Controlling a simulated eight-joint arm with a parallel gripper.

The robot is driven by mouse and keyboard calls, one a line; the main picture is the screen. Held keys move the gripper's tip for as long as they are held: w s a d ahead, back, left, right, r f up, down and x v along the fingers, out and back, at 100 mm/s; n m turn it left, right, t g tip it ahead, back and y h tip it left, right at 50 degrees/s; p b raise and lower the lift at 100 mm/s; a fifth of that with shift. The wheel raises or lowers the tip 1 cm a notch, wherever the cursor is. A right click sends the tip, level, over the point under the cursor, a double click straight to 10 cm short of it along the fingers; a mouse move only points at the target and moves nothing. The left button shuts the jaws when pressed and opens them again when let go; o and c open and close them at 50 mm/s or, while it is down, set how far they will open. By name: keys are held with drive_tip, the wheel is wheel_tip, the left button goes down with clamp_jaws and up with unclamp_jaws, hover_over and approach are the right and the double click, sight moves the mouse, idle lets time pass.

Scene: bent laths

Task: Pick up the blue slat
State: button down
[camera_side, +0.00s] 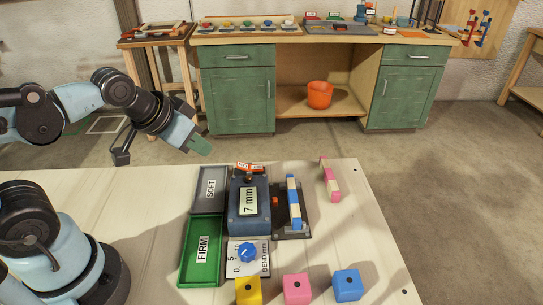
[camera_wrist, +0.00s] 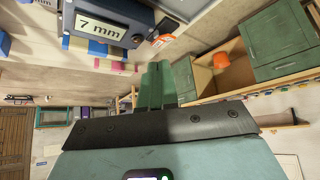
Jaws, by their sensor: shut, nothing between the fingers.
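The blue slat (camera_side: 293,203), banded blue and cream, lies along a dark plate right of a blue box (camera_side: 249,205) labelled "7 mm". In the wrist view, the blue-and-cream slat (camera_wrist: 97,48) shows at the upper left, below the box (camera_wrist: 101,25). My gripper (camera_side: 201,146) has green fingers and is up at the left in the side view, well apart from the slat. In the wrist view its fingers (camera_wrist: 156,84) are together and empty.
A pink-and-cream slat (camera_side: 330,180) lies to the right. A grey "SOFT" tray (camera_side: 210,203) and green "FIRM" tray (camera_side: 187,250) are left of the box. Yellow (camera_side: 248,291), pink (camera_side: 296,289) and blue (camera_side: 347,285) cubes sit in front.

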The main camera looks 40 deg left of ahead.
drive_tip(key=c, duration=1.3)
unclamp_jaws()
drive_tip(key=n+g, duration=0.7)
drive_tip(key=n, duration=0.2)
hover_over(294, 199)
wheel_tip(294, 199, down, 12)
drive_tip(key=shift+r, duration=0.1)
